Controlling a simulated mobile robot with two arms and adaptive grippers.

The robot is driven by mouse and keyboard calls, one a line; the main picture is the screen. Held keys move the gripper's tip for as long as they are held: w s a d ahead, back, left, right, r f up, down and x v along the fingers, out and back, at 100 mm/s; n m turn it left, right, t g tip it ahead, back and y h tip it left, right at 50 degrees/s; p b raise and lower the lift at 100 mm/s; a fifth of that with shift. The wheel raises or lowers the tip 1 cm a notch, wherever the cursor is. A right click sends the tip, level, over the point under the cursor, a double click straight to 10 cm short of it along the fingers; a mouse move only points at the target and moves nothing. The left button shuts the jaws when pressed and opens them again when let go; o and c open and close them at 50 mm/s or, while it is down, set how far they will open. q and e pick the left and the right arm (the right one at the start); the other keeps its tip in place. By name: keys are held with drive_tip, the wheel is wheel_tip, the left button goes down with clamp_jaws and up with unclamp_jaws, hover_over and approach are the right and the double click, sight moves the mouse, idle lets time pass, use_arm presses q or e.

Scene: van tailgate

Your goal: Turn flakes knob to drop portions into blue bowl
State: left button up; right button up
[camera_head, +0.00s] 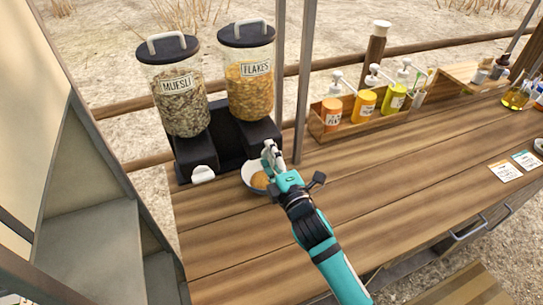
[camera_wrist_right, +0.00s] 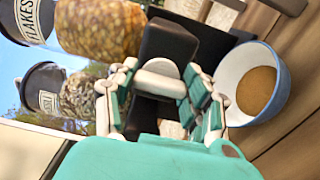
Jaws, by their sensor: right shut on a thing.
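The flakes dispenser (camera_head: 250,92) stands on the wooden counter, its clear canister holding orange-brown flakes. My right gripper (camera_head: 270,150) reaches up to the front of its black base and is shut on the white flakes knob (camera_wrist_right: 160,82), which shows between the fingers in the right wrist view. The blue bowl (camera_wrist_right: 281,85) sits just below and beside the gripper, with a brown layer inside it. The bowl also shows in the head view (camera_head: 250,181), partly hidden by my gripper. My left gripper is not in view.
The muesli dispenser (camera_head: 178,98) with its white knob (camera_head: 203,174) stands to the left. A wooden rack (camera_head: 322,133) of pump bottles is to the right. Two cards (camera_head: 505,171) lie farther right. The counter's middle is clear. A post (camera_head: 304,80) rises behind the counter.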

idle(0.3)
drive_tip(key=m+p, duration=0.1)
drive_tip(key=m, duration=0.3)
drive_tip(key=m+p, duration=0.1)
drive_tip(key=m, duration=0.3)
drive_tip(key=shift+m+p, duration=0.3)
drive_tip(key=shift+p, duration=0.1)
drive_tip(key=m+p, duration=0.1)
drive_tip(key=m, duration=0.3)
drive_tip(key=shift+m, duration=0.3)
drive_tip(key=m+p, duration=0.1)
drive_tip(key=m, duration=0.3)
drive_tip(key=shift+f+m, duration=0.1)
drive_tip(key=shift+m, duration=0.3)
drive_tip(key=o, duration=1.2)
